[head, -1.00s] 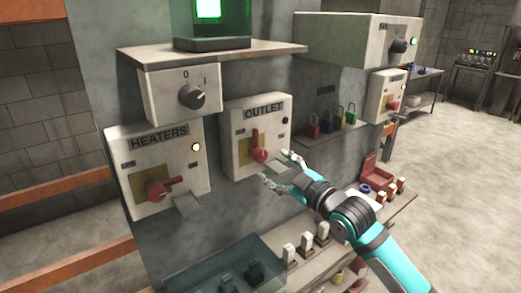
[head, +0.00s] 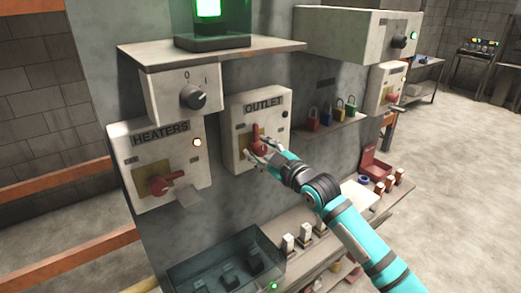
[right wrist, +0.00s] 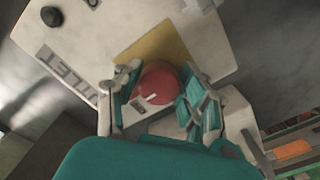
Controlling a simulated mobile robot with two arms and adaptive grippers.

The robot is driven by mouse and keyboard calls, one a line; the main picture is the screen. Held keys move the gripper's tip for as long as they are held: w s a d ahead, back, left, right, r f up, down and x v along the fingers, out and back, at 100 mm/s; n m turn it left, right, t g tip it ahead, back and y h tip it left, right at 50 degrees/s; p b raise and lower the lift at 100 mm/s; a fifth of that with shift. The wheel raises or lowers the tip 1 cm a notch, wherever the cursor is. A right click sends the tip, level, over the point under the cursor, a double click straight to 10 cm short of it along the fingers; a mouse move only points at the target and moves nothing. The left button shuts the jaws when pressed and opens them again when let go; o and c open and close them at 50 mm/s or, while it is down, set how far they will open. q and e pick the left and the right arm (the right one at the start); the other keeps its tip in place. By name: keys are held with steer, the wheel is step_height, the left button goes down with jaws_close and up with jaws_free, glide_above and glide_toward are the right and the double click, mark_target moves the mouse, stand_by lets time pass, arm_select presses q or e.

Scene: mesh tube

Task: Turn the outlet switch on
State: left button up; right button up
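The outlet switch is a red rotary handle (head: 256,131) on a yellow plate, on the white box labelled OUTLET (head: 236,112). Its lever points up. The small round lamp (head: 285,114) on that box is dark. My right gripper (head: 258,153) is at the lower part of the handle and partly hides it. In the right wrist view my gripper's fingers (right wrist: 160,92) stand apart on both sides of the red knob (right wrist: 156,79), close to it. The fingers look open; contact cannot be made out. My left gripper is not in view.
The HEATERS box (head: 156,165) with a red handle and a lit yellow lamp stands to the left. A dial box (head: 178,92) is above it. A dark glassy bin (head: 228,265) and a shelf with small items lie below.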

steer(key=c, duration=0.7)
steer(key=shift+o, duration=0.2)
steer(key=shift+m, duration=0.3)
steer(key=m+p, duration=0.1)
steer(key=m, duration=0.5)
steer(key=m+p, duration=0.1)
steer(key=m, duration=0.4)
steer(key=shift+m, duration=0.4)
steer(key=m+p, duration=0.1)
steer(key=m, duration=0.4)
steer(key=shift+m+p, duration=0.3)
steer(key=shift+p, duration=0.1)
